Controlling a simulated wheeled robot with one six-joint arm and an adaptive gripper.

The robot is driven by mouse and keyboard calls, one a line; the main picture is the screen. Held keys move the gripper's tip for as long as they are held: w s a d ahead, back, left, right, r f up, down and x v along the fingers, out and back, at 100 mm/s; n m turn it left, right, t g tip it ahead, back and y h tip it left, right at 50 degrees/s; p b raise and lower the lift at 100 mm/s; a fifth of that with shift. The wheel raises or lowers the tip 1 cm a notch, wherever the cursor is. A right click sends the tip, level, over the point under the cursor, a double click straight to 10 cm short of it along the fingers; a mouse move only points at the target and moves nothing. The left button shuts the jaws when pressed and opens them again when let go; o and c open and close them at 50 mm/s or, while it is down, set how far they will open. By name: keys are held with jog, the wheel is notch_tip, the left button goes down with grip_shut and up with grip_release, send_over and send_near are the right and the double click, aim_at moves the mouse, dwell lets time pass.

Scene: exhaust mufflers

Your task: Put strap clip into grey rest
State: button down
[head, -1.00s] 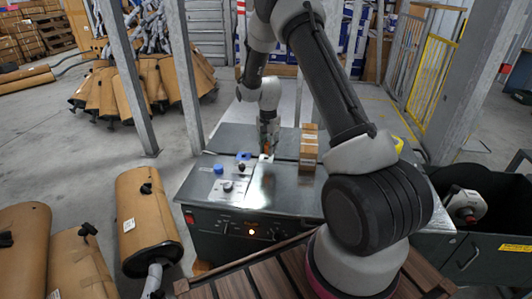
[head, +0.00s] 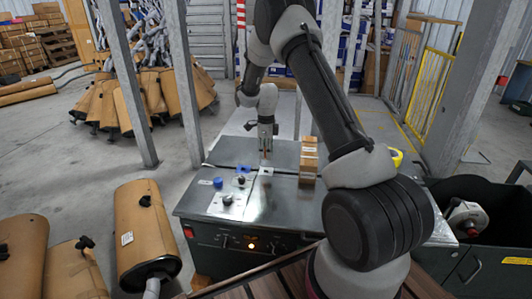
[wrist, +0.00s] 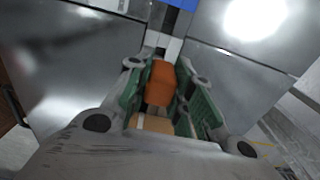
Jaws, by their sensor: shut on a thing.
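My gripper (head: 265,150) hangs over the metal top of the workbench (head: 225,150), left of a small cardboard box. In the wrist view, the green-padded fingers of my gripper (wrist: 163,95) are shut on an orange piece, which I take as the strap clip (wrist: 160,82). A tan part shows below it, between the fingers. A small pale grey piece, perhaps the grey rest (head: 266,170), is on the bench top just in front of my gripper. I cannot tell its shape.
The cardboard box (head: 308,160) stands on the bench to the right. A blue knob (head: 218,182) and a dark knob (head: 227,199) sit on the left panel. A dark bin (head: 470,220) is at the right.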

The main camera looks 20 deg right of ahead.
jog(key=shift+f, duration=0.1)
jog(key=shift+f, duration=2.8)
jog(key=shift+f, duration=0.4)
jog(key=c, duration=1.2)
grip_release()
jog(key=shift+o, duration=0.2)
notch_tip(320, 180, up, 12)
